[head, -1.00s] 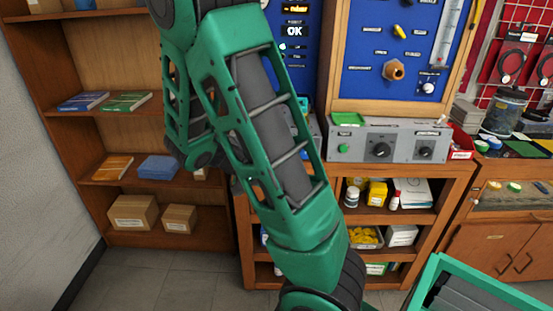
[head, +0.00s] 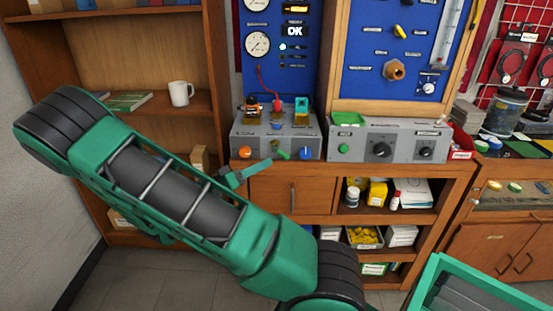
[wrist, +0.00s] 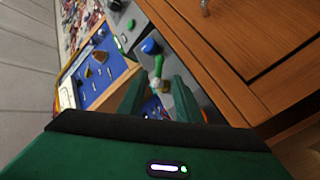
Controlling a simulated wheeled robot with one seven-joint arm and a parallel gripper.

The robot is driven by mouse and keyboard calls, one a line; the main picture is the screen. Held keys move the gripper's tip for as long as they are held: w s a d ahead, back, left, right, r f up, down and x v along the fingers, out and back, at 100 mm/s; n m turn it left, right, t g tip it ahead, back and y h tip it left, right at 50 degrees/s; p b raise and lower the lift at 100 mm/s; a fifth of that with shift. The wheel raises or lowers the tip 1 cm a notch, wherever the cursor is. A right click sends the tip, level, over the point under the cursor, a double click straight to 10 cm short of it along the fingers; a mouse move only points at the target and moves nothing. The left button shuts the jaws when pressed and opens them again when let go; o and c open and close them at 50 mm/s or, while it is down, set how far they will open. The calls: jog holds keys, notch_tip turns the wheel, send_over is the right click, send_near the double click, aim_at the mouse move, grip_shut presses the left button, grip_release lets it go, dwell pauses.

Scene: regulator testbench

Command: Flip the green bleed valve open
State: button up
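The green bleed valve (head: 282,153) is a small green lever on the front of the left grey panel box (head: 264,144), between an orange knob (head: 245,152) and a blue knob (head: 305,153). My gripper (head: 256,170) is in front of and slightly left of and below the valve in the head view. In the wrist view, the green valve lever (wrist: 157,66) shows just past the gap between the two green fingers (wrist: 157,92). The fingers are apart with nothing held. I cannot tell whether they touch the lever.
A second grey panel box (head: 388,140) with black knobs stands to the right. A wooden cabinet door (head: 292,195) is below the bench edge. A white mug (head: 181,93) is on the left shelf. Gauges and a red hose (head: 268,88) rise behind the left box.

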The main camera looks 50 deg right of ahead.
aim_at(281, 153)
jog(key=d, duration=0.5)
jog(key=s+d, duration=0.1)
jog(key=d, duration=0.2)
jog(key=shift+d, duration=0.2)
